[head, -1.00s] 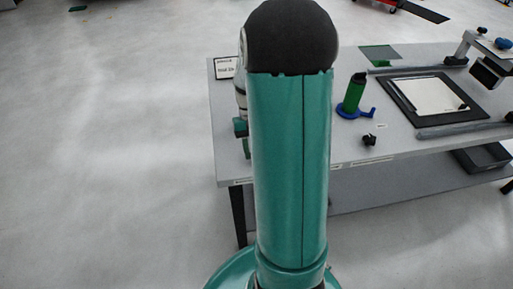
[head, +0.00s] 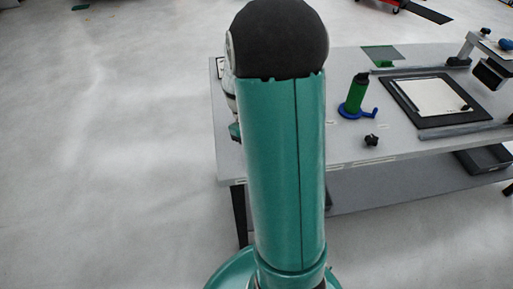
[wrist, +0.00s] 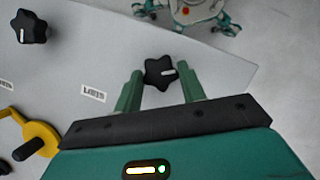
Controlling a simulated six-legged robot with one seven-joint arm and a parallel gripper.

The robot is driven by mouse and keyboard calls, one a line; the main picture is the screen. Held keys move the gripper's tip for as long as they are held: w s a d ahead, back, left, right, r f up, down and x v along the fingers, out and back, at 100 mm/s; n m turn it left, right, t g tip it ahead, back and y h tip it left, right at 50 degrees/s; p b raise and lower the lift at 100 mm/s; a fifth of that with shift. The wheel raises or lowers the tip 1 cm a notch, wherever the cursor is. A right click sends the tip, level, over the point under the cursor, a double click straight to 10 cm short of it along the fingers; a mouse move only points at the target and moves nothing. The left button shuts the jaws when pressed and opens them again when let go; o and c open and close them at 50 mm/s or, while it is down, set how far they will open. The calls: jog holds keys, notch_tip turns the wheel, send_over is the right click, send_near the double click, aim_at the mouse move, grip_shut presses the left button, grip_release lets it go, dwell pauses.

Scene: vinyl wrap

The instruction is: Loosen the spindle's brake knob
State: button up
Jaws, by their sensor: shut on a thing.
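No spindle is plain to see under the held knob. In the head view my arm hides the gripper and the held knob; a black knob (head: 371,140) is visible on the table, right of the arm.
The grey table (head: 400,143) carries a green roll (head: 356,94) on a blue base, a black-framed panel (head: 432,99) and grey bars. A yellow part with a black handle (wrist: 38,140) lies left of my gripper in the wrist view, near a small white label (wrist: 94,93). Open floor lies left.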

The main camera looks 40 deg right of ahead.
jog(key=o, duration=1)
jog(key=shift+r, duration=0.1)
jog(key=v, duration=1.3)
jog(key=shift+w+d+r, duration=0.1)
jog(key=shift+r, duration=0.2)
jog(key=s+a+r+t, duration=0.2)
jog(key=s+a+t, duration=0.1)
jog(key=a, duration=0.4)
jog(key=s+a+r+t, duration=0.2)
jog(key=s+a+t, duration=0.1)
jog(key=a, duration=0.5)
jog(key=s+a+r+t, duration=0.3)
jog(key=s+a+t, duration=0.1)
jog(key=a, duration=0.4)
jog(key=shift+s+a, duration=0.1)
jog(key=shift+s, duration=0.3)
